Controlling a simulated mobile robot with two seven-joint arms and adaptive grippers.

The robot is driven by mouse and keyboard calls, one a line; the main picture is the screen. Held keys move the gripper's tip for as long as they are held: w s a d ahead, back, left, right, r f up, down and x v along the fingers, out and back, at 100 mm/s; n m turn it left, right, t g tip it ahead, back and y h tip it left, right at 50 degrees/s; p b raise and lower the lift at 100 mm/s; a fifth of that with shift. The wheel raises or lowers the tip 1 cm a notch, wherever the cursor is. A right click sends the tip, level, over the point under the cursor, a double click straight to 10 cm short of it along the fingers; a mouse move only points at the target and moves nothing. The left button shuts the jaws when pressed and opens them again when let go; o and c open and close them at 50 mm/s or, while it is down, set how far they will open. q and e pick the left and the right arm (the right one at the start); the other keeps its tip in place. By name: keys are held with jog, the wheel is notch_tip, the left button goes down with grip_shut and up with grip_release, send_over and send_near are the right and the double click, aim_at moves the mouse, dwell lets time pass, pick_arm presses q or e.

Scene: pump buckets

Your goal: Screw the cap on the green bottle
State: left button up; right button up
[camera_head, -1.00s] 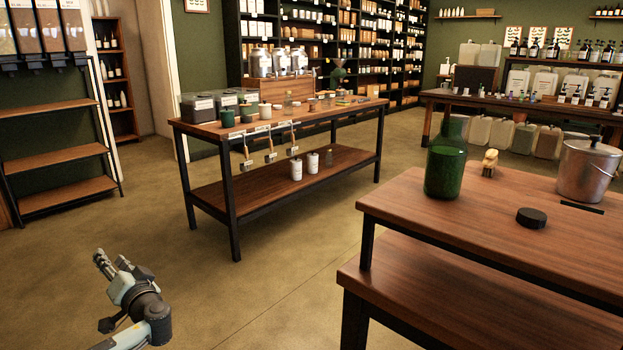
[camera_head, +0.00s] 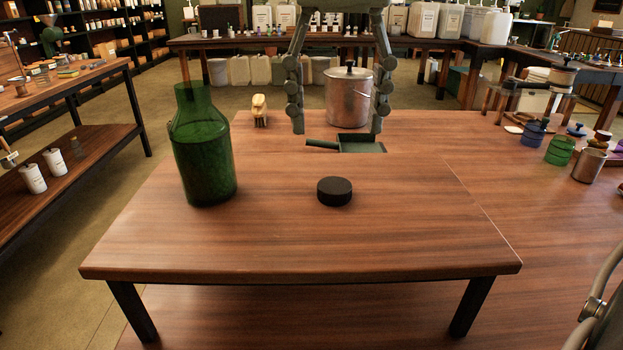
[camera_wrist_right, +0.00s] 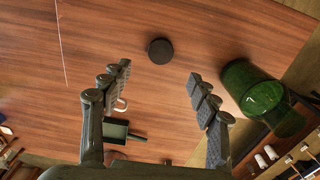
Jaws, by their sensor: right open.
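The green bottle (camera_head: 204,155) stands upright on the left of the wooden table, with no cap on its neck. It also shows in the right wrist view (camera_wrist_right: 252,92), at the right. The black round cap (camera_head: 334,191) lies flat on the table, to the right of the bottle and apart from it. In the right wrist view the cap (camera_wrist_right: 160,51) lies in line with the gap between the fingers. My right gripper (camera_head: 337,131) is open and empty above the table, fingers spread, beyond the cap in the head view.
Behind the cap are a dark green dustpan (camera_head: 362,147), a metal bucket (camera_head: 348,100) with a lid and a small brush (camera_head: 259,108). Several jars and a metal cup (camera_head: 589,164) stand at the right. The table (camera_head: 300,245) is clear around the cap.

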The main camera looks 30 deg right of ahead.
aim_at(335, 185)
jog(key=shift+f, duration=1.35)
jog(key=shift+s+a+f, duration=0.1)
jog(key=shift+f, duration=1.2)
jog(key=shift+s+a+f, duration=0.1)
jog(key=shift+f, duration=1.2)
jog(key=shift+c, duration=0.4)
jog(key=c, duration=0.7)
